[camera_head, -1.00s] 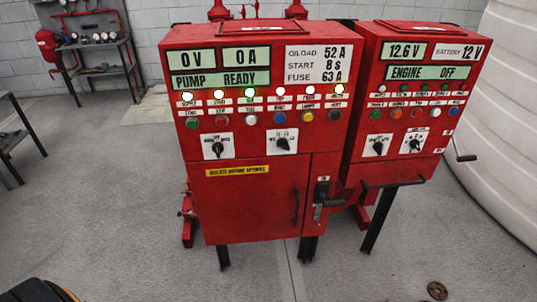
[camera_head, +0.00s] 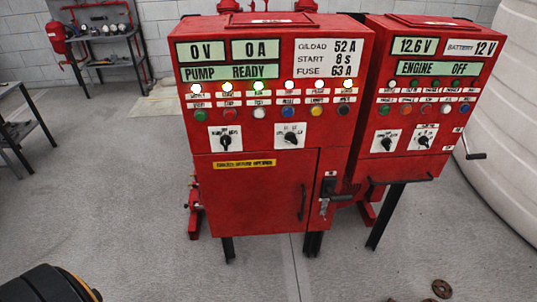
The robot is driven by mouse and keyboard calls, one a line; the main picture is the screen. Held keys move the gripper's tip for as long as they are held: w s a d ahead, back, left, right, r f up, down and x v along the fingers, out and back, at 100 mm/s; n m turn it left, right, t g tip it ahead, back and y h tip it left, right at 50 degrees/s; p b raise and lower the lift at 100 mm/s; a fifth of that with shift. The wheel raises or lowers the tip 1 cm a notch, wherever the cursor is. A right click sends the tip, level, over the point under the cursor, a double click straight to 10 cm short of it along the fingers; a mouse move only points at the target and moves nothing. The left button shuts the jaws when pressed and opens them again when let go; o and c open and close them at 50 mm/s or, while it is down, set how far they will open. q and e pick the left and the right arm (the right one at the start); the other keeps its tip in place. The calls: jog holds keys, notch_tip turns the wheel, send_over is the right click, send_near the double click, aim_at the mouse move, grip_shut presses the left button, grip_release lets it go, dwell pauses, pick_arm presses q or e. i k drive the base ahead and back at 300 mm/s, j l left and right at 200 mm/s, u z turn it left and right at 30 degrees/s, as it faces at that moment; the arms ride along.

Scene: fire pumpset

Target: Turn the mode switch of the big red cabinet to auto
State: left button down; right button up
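The big red cabinet (camera_head: 258,195) stands in the middle on black legs. Its displays read 0 V, 0 A and PUMP READY. Below a row of lit lamps and coloured buttons are two black rotary knobs on white plates: a left knob (camera_head: 225,142) pointing roughly upright and a right knob (camera_head: 290,138) that looks turned sideways. The lettering on both plates is too small to read, so I cannot tell which one is the mode switch or its setting.
A smaller red engine cabinet (camera_head: 412,110) stands close on the right, with a large white tank (camera_head: 508,140) beyond it. A black lever handle (camera_head: 328,190) sits on the big cabinet's lower right. The grey floor (camera_head: 140,190) in front and left is clear.

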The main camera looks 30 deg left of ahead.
aim_at(225, 140)
jog(key=u, duration=1.25)
